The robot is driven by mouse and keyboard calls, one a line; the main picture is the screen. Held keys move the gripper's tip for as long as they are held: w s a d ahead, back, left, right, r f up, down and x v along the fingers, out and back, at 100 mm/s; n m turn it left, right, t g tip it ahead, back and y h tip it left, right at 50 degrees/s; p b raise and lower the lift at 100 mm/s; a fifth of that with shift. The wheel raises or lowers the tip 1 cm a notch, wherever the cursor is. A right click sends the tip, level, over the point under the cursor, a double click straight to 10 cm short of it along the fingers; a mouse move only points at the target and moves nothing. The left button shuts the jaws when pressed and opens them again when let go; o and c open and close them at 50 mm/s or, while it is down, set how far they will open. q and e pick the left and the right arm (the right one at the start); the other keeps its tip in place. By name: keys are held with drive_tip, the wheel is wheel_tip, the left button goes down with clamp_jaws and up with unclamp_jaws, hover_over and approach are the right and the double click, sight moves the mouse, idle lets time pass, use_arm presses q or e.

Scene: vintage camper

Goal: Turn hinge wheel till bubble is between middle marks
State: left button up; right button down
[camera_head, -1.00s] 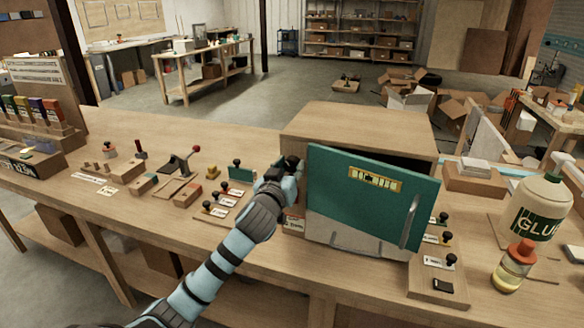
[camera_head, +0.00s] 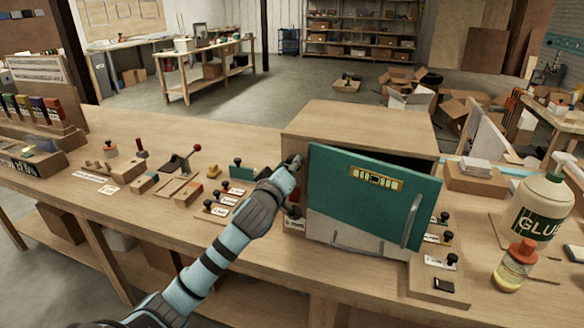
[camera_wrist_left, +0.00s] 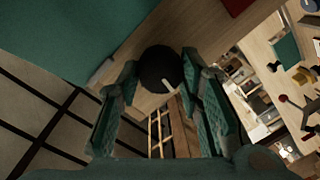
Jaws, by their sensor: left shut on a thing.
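A green cabinet door (camera_head: 355,205) hangs in front of a wooden cabinet box (camera_head: 360,122) on the bench. Its top edge slopes down to the right. A yellow-framed bubble level (camera_head: 376,179) sits near the top of the door; it is too small to tell where the bubble lies among the marks. My left gripper (camera_head: 293,163) is at the door's left, hinge side. In the left wrist view, its two fingers are shut on a round black wheel (camera_wrist_left: 160,68) with a white mark, close to the green door. My right gripper is not in view.
Black-knobbed pieces on labelled boards stand left (camera_head: 222,203) and right (camera_head: 440,240) of the door. A glue bottle (camera_head: 536,210) and an orange-capped bottle (camera_head: 515,265) stand at the right. The bench behind the left boards is mostly clear.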

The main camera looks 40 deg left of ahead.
use_arm(q)
drive_tip(key=shift+r, duration=0.1)
idle(0.3)
drive_tip(key=o, duration=0.9)
drive_tip(key=shift+w, duration=0.2)
drive_tip(key=v, duration=1.2)
drive_tip(key=shift+d, duration=0.1)
drive_tip(key=shift+f, duration=0.2)
